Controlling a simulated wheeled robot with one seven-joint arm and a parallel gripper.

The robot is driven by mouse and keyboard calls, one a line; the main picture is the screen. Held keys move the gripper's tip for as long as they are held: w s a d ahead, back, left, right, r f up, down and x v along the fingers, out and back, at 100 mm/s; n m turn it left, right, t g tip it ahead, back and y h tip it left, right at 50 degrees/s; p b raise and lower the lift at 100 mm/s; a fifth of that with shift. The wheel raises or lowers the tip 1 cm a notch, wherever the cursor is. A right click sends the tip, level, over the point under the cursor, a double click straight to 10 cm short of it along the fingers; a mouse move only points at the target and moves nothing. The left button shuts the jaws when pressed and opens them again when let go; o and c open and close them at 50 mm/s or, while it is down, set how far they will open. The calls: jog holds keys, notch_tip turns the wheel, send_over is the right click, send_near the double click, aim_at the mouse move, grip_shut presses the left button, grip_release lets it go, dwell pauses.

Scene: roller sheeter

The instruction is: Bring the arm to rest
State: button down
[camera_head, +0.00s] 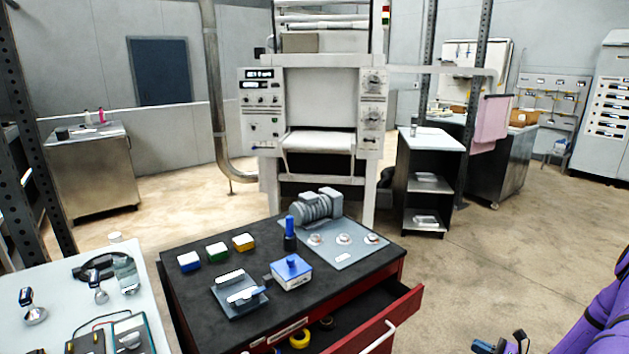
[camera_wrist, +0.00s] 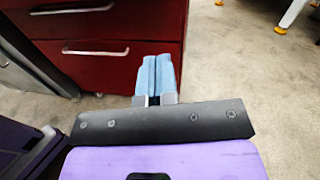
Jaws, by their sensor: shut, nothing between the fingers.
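My gripper (camera_wrist: 157,68) is shut, its two pale blue fingers side by side with nothing between them. In the wrist view it hangs over the floor, in front of a red cabinet (camera_wrist: 105,40) with metal handles. In the head view my gripper (camera_head: 482,347) shows at the bottom edge, right of the red cabinet and partly cut off. My purple arm (camera_head: 597,318) shows at the lower right.
The cabinet's black top (camera_head: 215,300) holds a motor, small coloured boxes and a blue-topped box. Its drawer (camera_head: 385,325) stands open, with a yellow ring inside. A grey table (camera_head: 140,300) stands at left, the sheeter (camera_head: 315,95) behind. Floor at right is clear.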

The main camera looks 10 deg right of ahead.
jog(key=w+a+r+n+g, duration=0.1)
jog(key=a+r+n+g, duration=0.45)
jog(key=r, duration=0.75)
jog(key=w+a+r+n+g, duration=0.2)
jog(key=a+r+n+g, duration=0.35)
jog(key=r, duration=0.65)
jog(key=w+a+r+n+g, duration=0.1)
jog(key=a+r+n+g, duration=0.2)
jog(key=a+r+n, duration=0.7)
jog(key=s+a+r+n+h, duration=0.1)
jog(key=s+a+r+h, duration=0.3)
jog(key=r, duration=0.4)
jog(key=s+a+r+n+h, duration=0.1)
jog(key=s+a+r+h, duration=0.15)
jog(key=s+r, duration=0.4)
jog(key=s+a+r+n+t+h, duration=0.3)
jog(key=s+r, duration=0.4)
jog(key=s, duration=0.5)
jog(key=shift+a+r+n+t, duration=0.3)
jog(key=shift+a+n+t, duration=0.4)
jog(key=shift+n+t, duration=0.3)
